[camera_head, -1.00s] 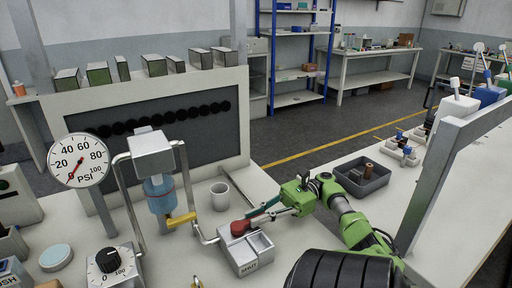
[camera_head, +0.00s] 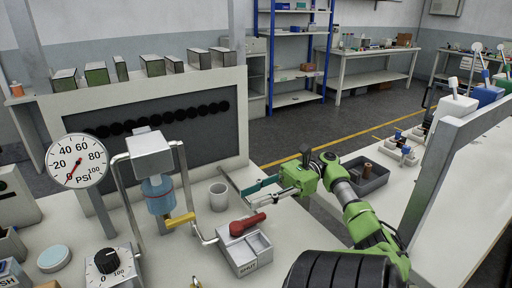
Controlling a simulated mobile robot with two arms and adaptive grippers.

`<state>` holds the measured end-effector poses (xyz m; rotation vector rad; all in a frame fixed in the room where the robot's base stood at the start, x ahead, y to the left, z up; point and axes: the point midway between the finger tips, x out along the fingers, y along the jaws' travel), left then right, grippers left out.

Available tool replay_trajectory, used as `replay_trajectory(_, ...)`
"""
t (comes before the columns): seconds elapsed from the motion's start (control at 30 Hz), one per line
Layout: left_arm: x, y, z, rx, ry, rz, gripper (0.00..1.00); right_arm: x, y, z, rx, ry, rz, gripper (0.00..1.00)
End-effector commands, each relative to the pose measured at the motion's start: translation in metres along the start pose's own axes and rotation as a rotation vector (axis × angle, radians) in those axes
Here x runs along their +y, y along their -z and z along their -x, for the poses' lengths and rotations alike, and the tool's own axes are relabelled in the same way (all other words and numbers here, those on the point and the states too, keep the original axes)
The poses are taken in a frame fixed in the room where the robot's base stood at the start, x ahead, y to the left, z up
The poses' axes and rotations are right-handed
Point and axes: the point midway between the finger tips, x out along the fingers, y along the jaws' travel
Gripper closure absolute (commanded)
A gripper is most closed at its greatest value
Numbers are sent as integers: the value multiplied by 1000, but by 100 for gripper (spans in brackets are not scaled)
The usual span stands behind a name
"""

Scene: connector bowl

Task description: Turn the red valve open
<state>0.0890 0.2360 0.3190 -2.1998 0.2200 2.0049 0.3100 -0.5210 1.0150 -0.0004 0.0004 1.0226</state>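The red valve handle (camera_head: 247,223) sits at the end of the bent pipe, above the grey two-compartment box (camera_head: 248,263) whose front label seems to read "SHUT". Its lever points to the right and slightly back. My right gripper (camera_head: 244,194) is behind the handle, above the bench, with visible space between them. Its teal and pale fingers point left and hold nothing that I can see; their spacing is unclear from this angle. The pressure gauge (camera_head: 77,161) has its red needle at the lower left, near 0. My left gripper is not in view.
A yellow lever (camera_head: 180,220) is on the pipework under the blue cylinder (camera_head: 158,194). A dark tray (camera_head: 365,177) lies behind my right arm. A grey post (camera_head: 428,185) rises at the right.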

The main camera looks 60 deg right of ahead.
Motion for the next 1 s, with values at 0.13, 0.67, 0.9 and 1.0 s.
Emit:
replay_trajectory(0.13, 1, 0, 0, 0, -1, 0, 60, 0, -19, 0, 1, -1, 0, 71)
replay_trajectory(0.67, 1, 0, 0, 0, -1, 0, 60, 0, -26, 0, 1, -1, -2, 71)
replay_trajectory(0.9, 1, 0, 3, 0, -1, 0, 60, 0, -29, 0, 0, -1, -1, 71)
replay_trajectory(1.0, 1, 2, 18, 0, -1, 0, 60, 0, -44, 0, 1, -1, -1, 71)
